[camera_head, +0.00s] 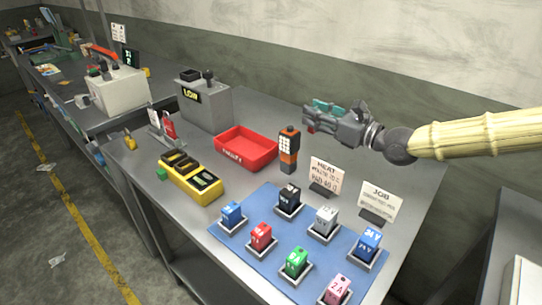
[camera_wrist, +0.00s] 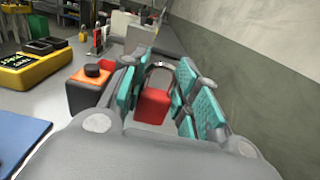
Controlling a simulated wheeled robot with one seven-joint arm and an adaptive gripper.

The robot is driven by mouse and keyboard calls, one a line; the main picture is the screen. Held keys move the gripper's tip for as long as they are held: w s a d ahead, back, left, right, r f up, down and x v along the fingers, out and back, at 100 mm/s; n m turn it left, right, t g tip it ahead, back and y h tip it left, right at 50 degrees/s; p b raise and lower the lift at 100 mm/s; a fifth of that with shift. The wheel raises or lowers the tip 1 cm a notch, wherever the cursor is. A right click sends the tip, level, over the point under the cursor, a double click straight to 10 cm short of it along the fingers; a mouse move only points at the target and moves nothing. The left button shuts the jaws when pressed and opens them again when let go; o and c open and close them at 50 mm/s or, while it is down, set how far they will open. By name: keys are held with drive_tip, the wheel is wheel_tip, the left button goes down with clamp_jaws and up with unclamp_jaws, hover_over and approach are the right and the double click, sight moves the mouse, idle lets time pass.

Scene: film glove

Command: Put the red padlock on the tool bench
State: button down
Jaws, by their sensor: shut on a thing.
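The red padlock (camera_wrist: 152,106) is between the teal finger pads of my gripper (camera_wrist: 158,88) in the wrist view, its grey shackle pointing away. My gripper (camera_head: 318,113) is shut on it and holds it in the air above the back of the near metal bench (camera_head: 240,218). In the head view only a small red bit of the padlock (camera_head: 311,128) shows by the fingers. A second metal bench (camera_head: 72,92) runs away at the far left. No label shows which bench is the tool bench.
Several coloured blocks stand on a blue mat (camera_head: 268,215). A beige machine (camera_head: 118,90) stands farther left. The wall is behind.

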drive_tip(key=shift+f, duration=4.95)
drive_tip(key=c, duration=1.1)
unclamp_jaws()
drive_tip(key=shift+f, duration=0.15)
drive_tip(key=shift+c, duration=0.2)
drive_tip(key=shift+o, duration=0.3)
drive_tip(key=shift+b, duration=0.3)
drive_tip(key=shift+s+d, duration=0.15)
drive_tip(key=v, duration=0.6)
drive_tip(key=shift+s+d+r, duration=0.15)
drive_tip(key=shift+d+r, duration=0.05)
drive_tip(key=shift+r, duration=0.05)
drive_tip(key=shift+p+v, duration=0.95)
drive_tip(key=shift+v, duration=1.65)
drive_tip(key=shift+f, duration=0.1)
